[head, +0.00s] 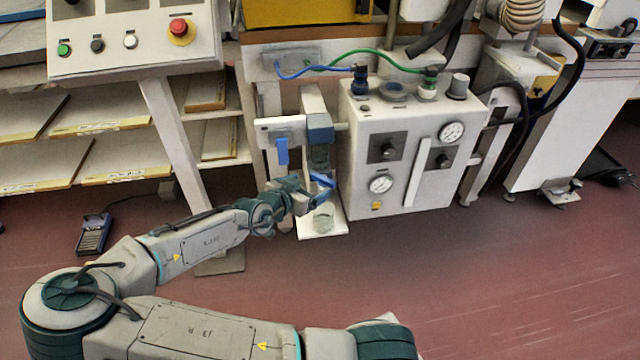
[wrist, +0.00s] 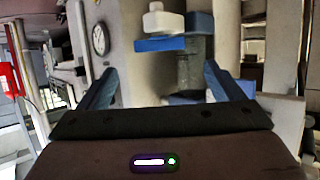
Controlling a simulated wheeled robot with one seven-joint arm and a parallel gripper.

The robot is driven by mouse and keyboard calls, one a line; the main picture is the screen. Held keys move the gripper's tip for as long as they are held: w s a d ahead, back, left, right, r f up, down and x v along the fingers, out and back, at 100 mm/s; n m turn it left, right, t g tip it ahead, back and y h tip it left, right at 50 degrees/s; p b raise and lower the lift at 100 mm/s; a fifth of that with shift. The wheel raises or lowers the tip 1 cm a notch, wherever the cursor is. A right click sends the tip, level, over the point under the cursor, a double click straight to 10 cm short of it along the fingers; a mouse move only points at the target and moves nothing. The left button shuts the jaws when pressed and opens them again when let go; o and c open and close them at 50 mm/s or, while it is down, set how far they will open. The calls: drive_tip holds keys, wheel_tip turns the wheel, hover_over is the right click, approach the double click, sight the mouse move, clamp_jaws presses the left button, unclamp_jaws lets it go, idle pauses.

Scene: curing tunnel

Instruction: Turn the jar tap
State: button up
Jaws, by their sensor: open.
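A dark, see-through jar (head: 319,156) with a blue block on top (head: 320,130) stands on the upright beside the white gauge box. Left of it a blue lever (head: 281,151) hangs from a white bar; I cannot tell for sure which piece is the tap. In the wrist view the jar (wrist: 190,72) stands beyond the jaws, with a blue bar (wrist: 160,44) and a white knob (wrist: 164,20) at its upper left. My gripper (head: 322,190) is low, near the foot of the jar. Its blue jaws (wrist: 163,87) are open, with nothing seen gripped.
The white box (head: 410,165) with dials stands close to the right of my gripper. A clear glass vessel (head: 323,218) sits on a white plate (head: 335,232) just below. A control panel (head: 135,35) on a leg is at left. The red floor in front is open.

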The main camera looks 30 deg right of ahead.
sight(323, 179)
drive_tip(key=shift+b+x, duration=1.25)
drive_tip(key=shift+x, duration=2.25)
drive_tip(key=c, duration=1)
